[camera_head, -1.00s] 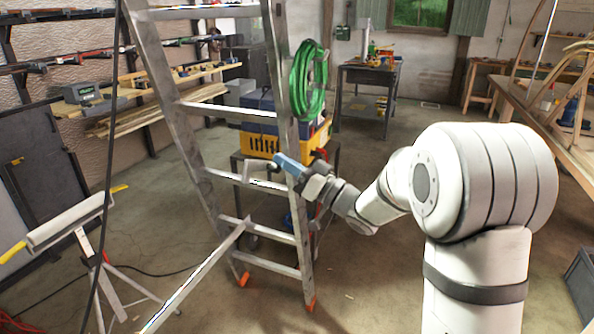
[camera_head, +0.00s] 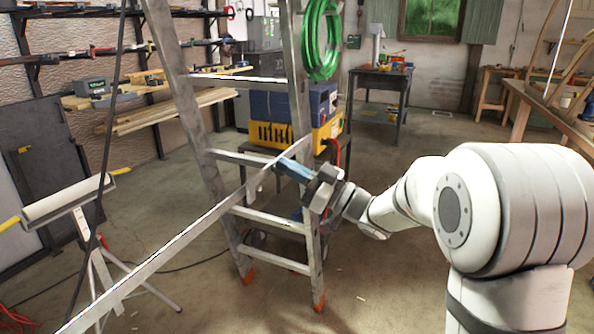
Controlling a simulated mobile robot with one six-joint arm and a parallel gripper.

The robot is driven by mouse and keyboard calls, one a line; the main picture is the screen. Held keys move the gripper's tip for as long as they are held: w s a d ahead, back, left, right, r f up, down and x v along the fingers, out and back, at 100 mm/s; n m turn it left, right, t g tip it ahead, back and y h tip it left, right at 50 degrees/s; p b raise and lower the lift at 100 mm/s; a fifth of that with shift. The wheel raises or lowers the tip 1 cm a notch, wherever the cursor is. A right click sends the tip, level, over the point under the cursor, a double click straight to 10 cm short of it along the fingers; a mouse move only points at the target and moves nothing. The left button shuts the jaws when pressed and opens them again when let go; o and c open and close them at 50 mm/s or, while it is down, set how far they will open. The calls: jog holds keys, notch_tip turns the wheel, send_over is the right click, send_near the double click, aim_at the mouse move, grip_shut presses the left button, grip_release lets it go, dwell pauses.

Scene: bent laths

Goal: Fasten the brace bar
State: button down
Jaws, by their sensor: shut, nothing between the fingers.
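The brace bar (camera_head: 180,241) is a long flat metal strip. It slants up from the lower left edge, across the front of the aluminium ladder (camera_head: 183,100), to an upper end near the ladder's right rail. I cannot tell whether that end is fixed to the rail. My gripper (camera_head: 282,164), with a blue part near its tip, is shut and empty. It is at the right rail, just below the bar's upper end, and overlaps the bar in the picture. I cannot tell whether they touch. The fingertips are partly hidden.
A green hose coil (camera_head: 321,40) hangs at the ladder's right rail. A yellow and blue crate (camera_head: 268,132) stands on a cart behind the ladder. A roller stand (camera_head: 70,205) is at the left, near a dark cable. A workbench (camera_head: 383,78) stands behind. The floor at centre right is clear.

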jog(key=shift+f, duration=0.5)
jog(key=b+v, duration=0.3)
jog(key=v, duration=0.6)
jog(key=shift+d+r+b, duration=0.25)
jog(key=shift+d+b, duration=0.15)
jog(key=shift+d, duration=0.15)
